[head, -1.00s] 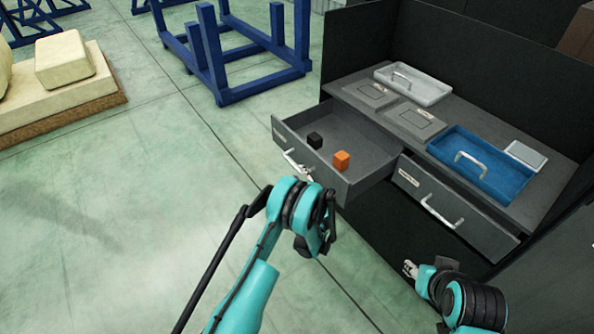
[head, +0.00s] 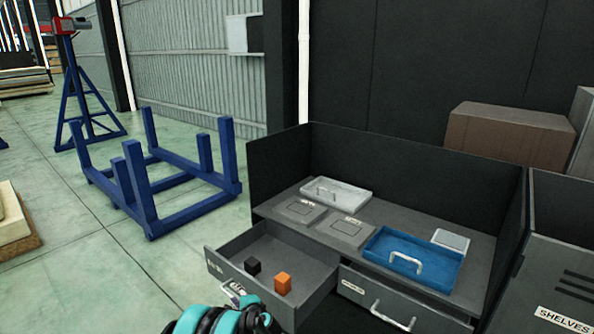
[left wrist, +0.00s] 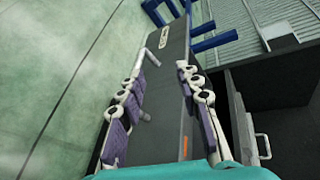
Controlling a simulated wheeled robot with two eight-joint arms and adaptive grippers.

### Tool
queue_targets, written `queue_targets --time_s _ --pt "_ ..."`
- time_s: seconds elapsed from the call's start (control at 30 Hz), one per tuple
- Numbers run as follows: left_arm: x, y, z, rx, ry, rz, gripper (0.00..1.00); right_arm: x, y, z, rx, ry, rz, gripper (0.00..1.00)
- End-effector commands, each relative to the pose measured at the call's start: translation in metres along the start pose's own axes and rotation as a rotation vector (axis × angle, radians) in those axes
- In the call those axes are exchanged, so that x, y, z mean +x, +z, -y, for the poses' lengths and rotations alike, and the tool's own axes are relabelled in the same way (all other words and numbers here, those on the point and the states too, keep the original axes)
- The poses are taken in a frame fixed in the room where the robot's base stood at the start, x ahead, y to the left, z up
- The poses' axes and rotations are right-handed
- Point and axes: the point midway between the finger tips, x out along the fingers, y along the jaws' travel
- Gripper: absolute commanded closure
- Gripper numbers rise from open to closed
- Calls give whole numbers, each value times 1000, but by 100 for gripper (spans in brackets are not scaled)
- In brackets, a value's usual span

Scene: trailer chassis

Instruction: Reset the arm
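My left gripper (head: 236,292) is at the front of the open left drawer (head: 300,260), close to its pale handle. Only its end and a little of my arm show at the bottom of the head view. In the left wrist view its two fingers (left wrist: 165,82) are spread apart, with the grey drawer front (left wrist: 168,108) beyond and the handle (left wrist: 152,60) near the left finger. Whether they touch is unclear. A black cube (head: 252,266) and an orange block (head: 282,282) sit inside the drawer. My right gripper is out of view.
The right drawer (head: 352,288) is shut. A white tray (head: 352,187) and a blue tray (head: 392,255) stand on the worktop, walled by dark panels. A blue frame (head: 150,190) stands on the floor behind left. Floor left of the drawers is clear.

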Motion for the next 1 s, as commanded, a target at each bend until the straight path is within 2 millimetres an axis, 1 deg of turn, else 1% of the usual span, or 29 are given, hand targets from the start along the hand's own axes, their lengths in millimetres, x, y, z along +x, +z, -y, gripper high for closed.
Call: queue_targets --time_s 0.03,0.1,0.17,0.2,0.33,0.47,0.5,0.57,0.6,0.73,0.9,1.0 --pt "-12 13 16 -59 32 -9 66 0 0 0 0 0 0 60" --pt "-28 28 31 -146 77 -22 66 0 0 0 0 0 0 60" --pt "-43 41 42 -221 117 -31 66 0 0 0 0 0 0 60" --pt "-54 50 49 -270 144 -36 66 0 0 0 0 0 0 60" --pt "-93 79 63 -431 230 -52 66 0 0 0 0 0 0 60" --pt "-137 107 68 -591 317 -64 66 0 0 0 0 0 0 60" --pt "-151 115 68 -640 345 -66 66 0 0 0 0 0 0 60" --pt "-173 127 66 -713 386 -68 66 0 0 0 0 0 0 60" --pt "-187 135 63 -762 413 -70 66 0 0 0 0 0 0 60" --pt "-235 156 50 -920 503 -73 66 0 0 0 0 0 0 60" --pt "-296 175 22 -1122 625 -69 66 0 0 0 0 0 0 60" --pt "-327 182 3 -1230 691 -65 66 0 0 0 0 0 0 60"
